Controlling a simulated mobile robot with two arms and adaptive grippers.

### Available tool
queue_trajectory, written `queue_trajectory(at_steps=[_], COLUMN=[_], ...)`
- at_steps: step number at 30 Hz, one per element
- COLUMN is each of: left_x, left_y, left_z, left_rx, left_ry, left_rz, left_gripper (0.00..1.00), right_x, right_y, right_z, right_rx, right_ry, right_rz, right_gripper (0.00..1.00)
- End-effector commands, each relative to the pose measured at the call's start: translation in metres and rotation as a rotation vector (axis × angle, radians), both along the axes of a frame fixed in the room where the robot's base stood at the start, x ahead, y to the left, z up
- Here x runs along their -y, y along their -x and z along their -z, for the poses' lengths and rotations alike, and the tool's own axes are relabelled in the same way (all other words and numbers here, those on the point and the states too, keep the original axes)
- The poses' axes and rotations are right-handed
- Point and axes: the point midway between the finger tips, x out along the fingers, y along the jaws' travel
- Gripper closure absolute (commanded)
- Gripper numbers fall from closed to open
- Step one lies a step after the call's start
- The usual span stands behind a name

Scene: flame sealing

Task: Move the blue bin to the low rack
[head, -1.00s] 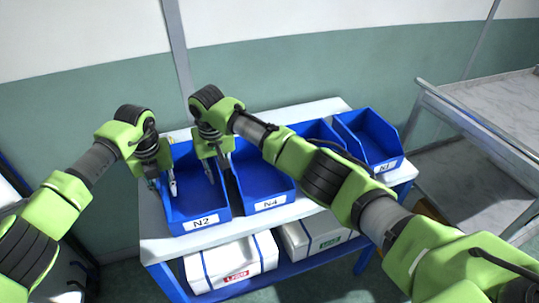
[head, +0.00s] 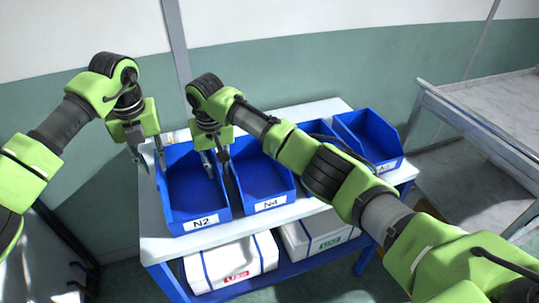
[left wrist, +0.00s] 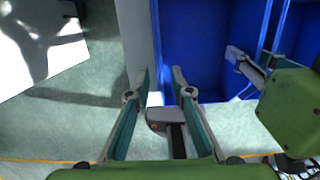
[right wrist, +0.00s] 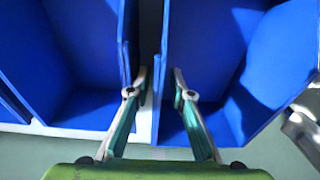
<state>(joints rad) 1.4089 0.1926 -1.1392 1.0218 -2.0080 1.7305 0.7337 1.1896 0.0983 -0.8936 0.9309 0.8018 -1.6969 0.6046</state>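The blue bin labelled N2 (head: 193,190) stands upright at the left end of the table (head: 148,220). My left gripper (head: 149,153) is open and empty above the rear of its left wall. In the left wrist view, its fingers (left wrist: 158,72) appear on either side of that wall. My right gripper (head: 215,162) is open at the rear of N2's right wall. In the right wrist view, one finger (right wrist: 178,74) is over N2's inside and the other over the gap to bin N4 (head: 262,180). I cannot tell whether the fingers touch the walls.
Bin N4 stands close beside N2, with more blue bins (head: 368,140) further right. White strapped boxes (head: 230,262) fill much of the lower shelf (head: 290,284). A metal-framed rack with marbled shelves (head: 470,175) stands at the right.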

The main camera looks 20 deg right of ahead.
Motion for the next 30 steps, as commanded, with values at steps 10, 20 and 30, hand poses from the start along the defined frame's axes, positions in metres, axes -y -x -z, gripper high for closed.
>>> queue_trajectory(at_steps=[10, 20, 30], left_x=[0.000, 0.000, 0.000], left_y=[0.000, 0.000, 0.000], left_z=[0.000, 0.000, 0.000], left_rx=[0.000, 0.000, 0.000], left_ry=[0.000, 0.000, 0.000], left_rz=[0.000, 0.000, 0.001], left_gripper=[0.79, 0.79, 0.79], right_x=[0.000, 0.000, 0.000], right_y=[0.007, 0.011, 0.010], right_z=[-0.071, -0.089, -0.089], right_rx=[0.003, 0.000, 0.000], right_ry=[-0.001, 0.000, 0.000], right_rz=[0.000, 0.000, -0.001], right_gripper=[0.79, 0.79, 0.79])
